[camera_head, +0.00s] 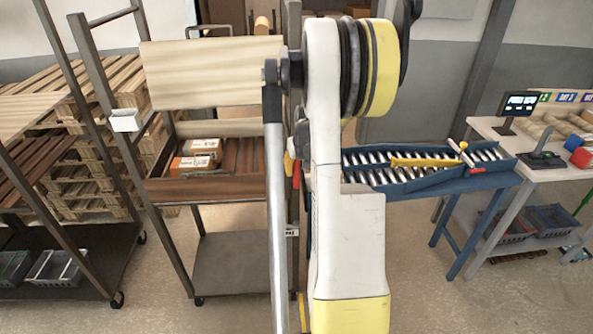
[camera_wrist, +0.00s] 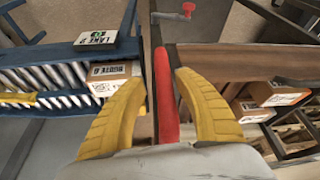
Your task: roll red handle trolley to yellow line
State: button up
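The trolley (camera_head: 228,263) is a dark metal frame with shelves, standing left of my arm in the head view. Its red handle (camera_head: 296,174) shows as a small strip beside its right post. In the wrist view the red handle (camera_wrist: 167,95) is a long red bar in the middle. My gripper (camera_wrist: 161,76) has a yellow finger on each side of the bar, with its tips close to it. A narrow gap shows at the left finger; contact at the right is unclear. The yellow line cannot be made out for certain; my arm covers much of the middle.
A blue roller conveyor (camera_head: 430,168) stands right of the trolley, beside a white workbench (camera_head: 555,172). Another dark rack (camera_head: 75,262) and stacked pallets (camera_head: 75,178) are at the left. Boxes (camera_head: 200,150) lie on the trolley's shelf. Floor (camera_head: 430,295) at the front right is clear.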

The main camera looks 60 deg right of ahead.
jog(key=shift+d, duration=0.1)
jog(key=shift+a+r, duration=0.1)
jog(key=shift+a, duration=0.1)
jog(key=v, duration=1.1)
jog(key=shift+s+r, duration=0.15)
jog(key=shift+r, duration=0.2)
jog(key=w+a+r+n+t+b, duration=0.1)
jog(key=w+a+n, duration=0.15)
jog(key=a, duration=1.15)
jog(key=w+a+r+n+t+b, duration=0.1)
jog(key=w+a+r+n+b, duration=0.15)
jog(key=a, duration=1.15)
jog(key=s+a+f+n+t+y, duration=0.1)
jog(key=s+a+f, duration=0.1)
jog(key=a, duration=0.7)
jog(key=s+a+f+n+y+b, duration=0.1)
jog(key=s+a, duration=0.4)
jog(key=a, duration=0.5)
notch_tip(320, 180, down, 3)
jog(key=shift+s+r+n+t+y, duration=0.2)
jog(key=shift+s+n+t+y, duration=0.15)
jog(key=shift+n+y, duration=0.2)
